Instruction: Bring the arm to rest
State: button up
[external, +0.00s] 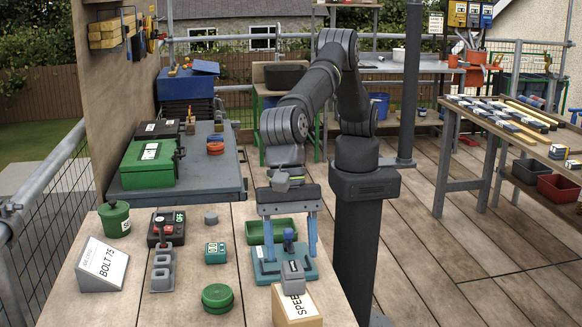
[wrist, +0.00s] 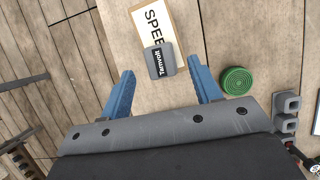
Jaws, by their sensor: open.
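My gripper (external: 289,243) is open and empty above the front workbench (external: 195,300), its two blue fingers pointing down and spread wide. In the wrist view my gripper (wrist: 166,82) has clear space between its fingertips. A grey labelled box (external: 293,278) is at the edge of a wooden block marked "SPEE" (external: 305,309). In the wrist view the grey box (wrist: 161,61) lies just beyond the gap between the fingers, apart from both. A teal plate (external: 267,272) with a blue knob sits on the bench below my gripper, partly hidden by the fingers.
A green round lid (external: 217,297), a grey stepped holder (external: 162,270), a teal meter (external: 215,252) and a "BOLT 75" sign (external: 102,264) stand left of my gripper. A green tray (external: 254,231) is behind the teal plate. A loaded side table (external: 477,119) is at right.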

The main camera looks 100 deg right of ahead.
aim_at(293, 267)
jog(key=v, duration=0.7)
jog(key=x, duration=1)
jog(key=shift+f, duration=0.4)
jog(key=shift+a+f, duration=0.15)
jog(key=shift+a, duration=0.15)
notch_tip(293, 267, up, 4)
jog(key=shift+d+f, duration=0.1)
jog(key=shift+f, duration=0.05)
jog(key=w+d+r, duration=0.6)
jog(key=d+r, duration=0.1)
jog(key=d, duration=0.3)
jog(key=w+d+f+n+g+h, duration=0.1)
jog(key=w+d+f+n, duration=0.1)
jog(key=d+n, duration=0.4)
jog(key=w+d+f+n+g+h, duration=0.2)
jog(key=w+d+n, duration=0.1)
jog(key=d+n, duration=0.4)
jog(key=w+d+f+n+g+h, duration=0.1)
jog(key=w+d+f+n+h, duration=0.1)
jog(key=d+n, duration=0.4)
jog(key=shift+w+d+f+n, duration=0.4)
jog(key=shift+w+d+f, duration=0.15)
jog(key=shift+d, duration=0.5)
